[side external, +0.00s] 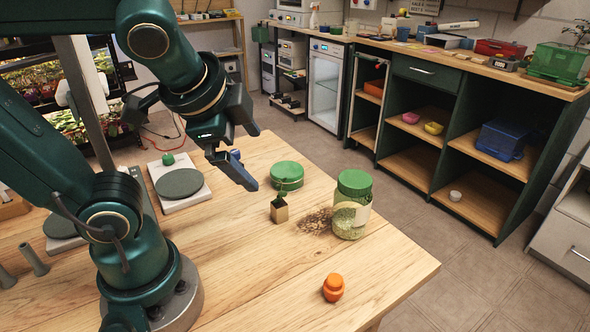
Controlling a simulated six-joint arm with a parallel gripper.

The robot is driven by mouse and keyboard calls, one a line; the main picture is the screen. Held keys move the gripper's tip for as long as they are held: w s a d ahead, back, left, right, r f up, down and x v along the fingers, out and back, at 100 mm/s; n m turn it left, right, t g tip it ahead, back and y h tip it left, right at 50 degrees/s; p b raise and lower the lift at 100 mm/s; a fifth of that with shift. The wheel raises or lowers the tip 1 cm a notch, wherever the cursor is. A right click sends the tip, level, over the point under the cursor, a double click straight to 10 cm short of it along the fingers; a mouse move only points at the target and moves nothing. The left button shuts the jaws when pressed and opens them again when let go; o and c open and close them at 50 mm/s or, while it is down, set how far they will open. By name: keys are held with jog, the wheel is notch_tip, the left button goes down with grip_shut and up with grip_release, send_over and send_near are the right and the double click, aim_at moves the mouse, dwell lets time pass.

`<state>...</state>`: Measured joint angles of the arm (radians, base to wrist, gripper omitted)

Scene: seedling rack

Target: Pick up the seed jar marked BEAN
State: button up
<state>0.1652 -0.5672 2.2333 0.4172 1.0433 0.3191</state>
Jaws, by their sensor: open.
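A clear jar with a green lid (352,204) stands upright on the wooden table, with pale contents and a light label whose writing I cannot read. No mark saying BEAN can be made out. Brown seeds (318,222) lie scattered on the table at its left. My gripper (243,170) is open and empty above the table, to the left of the jar and apart from it. A round green tin (287,176) lies between my gripper and the jar, a little farther back.
A small pot with a seedling (279,211) stands left of the jar. A small orange jar (333,288) is near the front edge. A scale with a grey plate (180,184) is behind my arm at left. The table's front middle is clear. Green shelves (425,128) stand beyond.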

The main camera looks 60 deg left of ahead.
jog(key=w+a+m+t+y, duration=0.2)
jog(key=w+m, duration=0.2)
jog(key=m, duration=0.3)
jog(key=r+m+t+h, duration=0.15)
jog(key=m+t, duration=0.35)
jog(key=m, duration=1.5)
send_over(342, 204)
jog(key=s, duration=0.1)
jog(key=shift+h, duration=0.35)
notch_tip(342, 204, down, 12)
jog(key=shift+s+d+f, duration=0.15)
jog(key=shift+f, duration=0.9)
jog(key=shift+x, duration=2.6)
jog(key=shift+r+n, duration=0.1)
jog(key=shift+n, duration=0.2)
jog(key=c, duration=1.5)
